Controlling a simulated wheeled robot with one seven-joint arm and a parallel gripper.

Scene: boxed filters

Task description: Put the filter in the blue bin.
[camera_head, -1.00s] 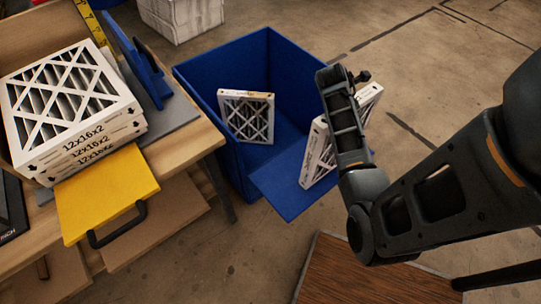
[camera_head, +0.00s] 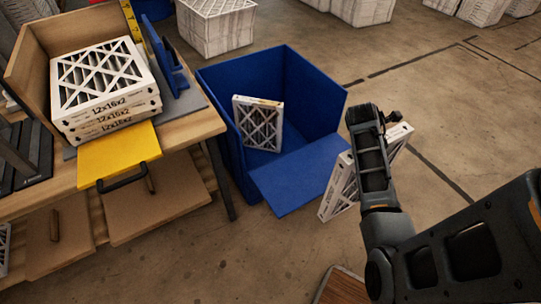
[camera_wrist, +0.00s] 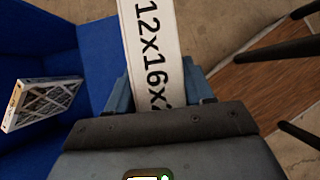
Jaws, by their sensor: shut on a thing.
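My gripper (camera_wrist: 158,98) is shut on a white boxed filter (camera_wrist: 152,40) marked 12x16x2 in the wrist view. In the head view the held filter (camera_head: 339,188) is upright, at the right of the blue bin's lowered front flap, and my arm hides its middle. My fingertips are hidden there. The blue bin (camera_head: 222,108) stands on the floor with its open front toward me. Another filter (camera_head: 257,124) leans inside it against the left side; it also shows in the wrist view (camera_wrist: 42,104).
A wooden workbench (camera_head: 187,128) at the left holds a stack of filters (camera_head: 100,85) and a yellow board (camera_head: 120,155) with a black handle. White boxes (camera_head: 216,28) stand behind.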

